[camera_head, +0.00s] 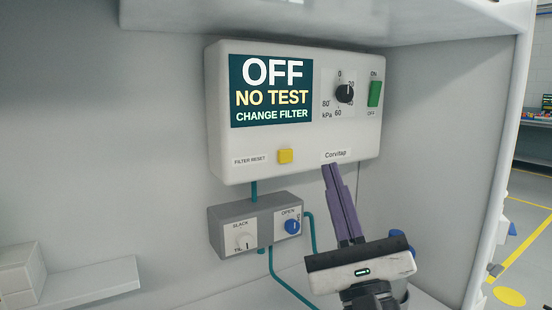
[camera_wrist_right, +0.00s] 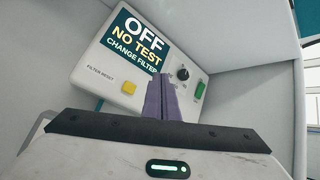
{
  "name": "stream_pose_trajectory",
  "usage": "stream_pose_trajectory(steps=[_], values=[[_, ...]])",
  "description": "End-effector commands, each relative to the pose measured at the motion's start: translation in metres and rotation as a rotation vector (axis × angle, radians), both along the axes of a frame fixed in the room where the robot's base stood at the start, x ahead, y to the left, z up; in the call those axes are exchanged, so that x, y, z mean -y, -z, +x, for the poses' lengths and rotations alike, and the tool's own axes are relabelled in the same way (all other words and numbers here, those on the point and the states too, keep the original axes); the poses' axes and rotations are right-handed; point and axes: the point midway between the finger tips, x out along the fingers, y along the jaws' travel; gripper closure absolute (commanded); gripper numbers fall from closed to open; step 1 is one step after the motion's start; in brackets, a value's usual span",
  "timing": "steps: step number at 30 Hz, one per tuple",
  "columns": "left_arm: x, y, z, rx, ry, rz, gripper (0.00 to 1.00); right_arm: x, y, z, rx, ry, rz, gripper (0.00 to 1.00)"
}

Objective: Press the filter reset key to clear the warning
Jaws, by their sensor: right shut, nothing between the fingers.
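The key also shows in the right wrist view (camera_wrist_right: 129,88), left of the fingers. The unit's display (camera_head: 271,92) reads OFF, NO TEST, CHANGE FILTER. My right gripper (camera_head: 331,168) is shut and empty, its purple fingers pointing up near the unit's lower edge, to the right of the key. It looks apart from the key. My left gripper is not in view.
The unit also carries a black dial (camera_head: 344,93) and a green ON/OFF switch (camera_head: 375,94). Below it, a grey box (camera_head: 265,239) has a white knob and a blue knob (camera_head: 292,227), with teal tubes (camera_head: 273,269). A shelf (camera_head: 95,280) is at the lower left.

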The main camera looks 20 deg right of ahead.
Motion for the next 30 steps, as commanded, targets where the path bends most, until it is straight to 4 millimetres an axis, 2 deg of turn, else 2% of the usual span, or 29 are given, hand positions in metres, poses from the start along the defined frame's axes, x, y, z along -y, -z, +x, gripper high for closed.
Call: stream_pose_trajectory(steps=[11,24,30], values=[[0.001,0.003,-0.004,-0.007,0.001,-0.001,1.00,-0.002,0.000,0.006,0.000,0.001,-0.004,1.00],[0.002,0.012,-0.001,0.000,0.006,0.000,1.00,-0.010,0.001,0.063,0.001,0.002,-0.005,1.00],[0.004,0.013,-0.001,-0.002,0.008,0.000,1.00,-0.012,0.001,0.081,0.000,0.003,-0.005,1.00]])
